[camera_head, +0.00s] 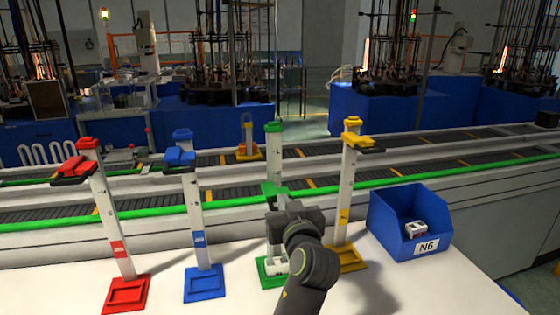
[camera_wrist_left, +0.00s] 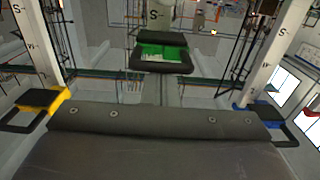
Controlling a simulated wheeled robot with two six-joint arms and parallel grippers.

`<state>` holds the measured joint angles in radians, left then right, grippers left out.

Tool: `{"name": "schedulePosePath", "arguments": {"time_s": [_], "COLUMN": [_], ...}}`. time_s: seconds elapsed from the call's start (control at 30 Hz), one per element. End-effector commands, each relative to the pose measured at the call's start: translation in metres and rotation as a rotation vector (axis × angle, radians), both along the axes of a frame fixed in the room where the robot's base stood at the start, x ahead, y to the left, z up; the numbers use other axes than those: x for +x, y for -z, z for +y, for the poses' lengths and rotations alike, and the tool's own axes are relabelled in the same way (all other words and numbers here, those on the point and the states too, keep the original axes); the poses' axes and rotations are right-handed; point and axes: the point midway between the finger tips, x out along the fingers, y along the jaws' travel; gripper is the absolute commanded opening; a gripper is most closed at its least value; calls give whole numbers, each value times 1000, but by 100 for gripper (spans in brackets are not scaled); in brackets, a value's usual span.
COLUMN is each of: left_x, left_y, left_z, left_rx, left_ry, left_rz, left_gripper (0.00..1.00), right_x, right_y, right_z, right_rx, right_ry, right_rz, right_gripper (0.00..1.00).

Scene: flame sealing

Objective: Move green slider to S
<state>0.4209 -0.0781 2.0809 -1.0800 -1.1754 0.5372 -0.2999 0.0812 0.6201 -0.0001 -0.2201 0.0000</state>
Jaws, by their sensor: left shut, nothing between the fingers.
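The green slider (camera_head: 272,190) sits partway up the white post of the green stand (camera_head: 274,127), lower than the other sliders. In the left wrist view the green slider (camera_wrist_left: 163,54) shows with its dark loop, just below an S mark on its post. My left gripper (camera_head: 288,213) is shut and empty, just in front of and below the slider. It hides the lower part of the post. I cannot tell whether it touches the slider. My right gripper is not in view.
A red stand (camera_head: 118,250), a blue stand (camera_head: 199,239) and a yellow stand (camera_head: 344,216) stand beside the green one, their sliders near the top. A blue bin (camera_head: 402,224) marked N6 stands at the right. A conveyor (camera_head: 475,165) runs behind the table.

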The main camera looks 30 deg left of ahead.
Motion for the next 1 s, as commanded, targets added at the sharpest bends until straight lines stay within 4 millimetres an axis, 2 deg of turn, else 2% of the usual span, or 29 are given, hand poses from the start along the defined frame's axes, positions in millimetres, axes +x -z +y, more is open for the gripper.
{"name": "schedulePosePath", "arguments": {"time_s": [0.63,1.0], "left_x": [0,0], "left_y": [29,16], "left_z": [0,0], "left_rx": [-1,-1], "left_ry": [-1,0], "left_rz": [4,1], "left_gripper": [0,0], "right_x": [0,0], "right_y": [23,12], "right_z": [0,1], "right_rx": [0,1], "right_ry": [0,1], "right_rz": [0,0], "right_gripper": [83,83]}}
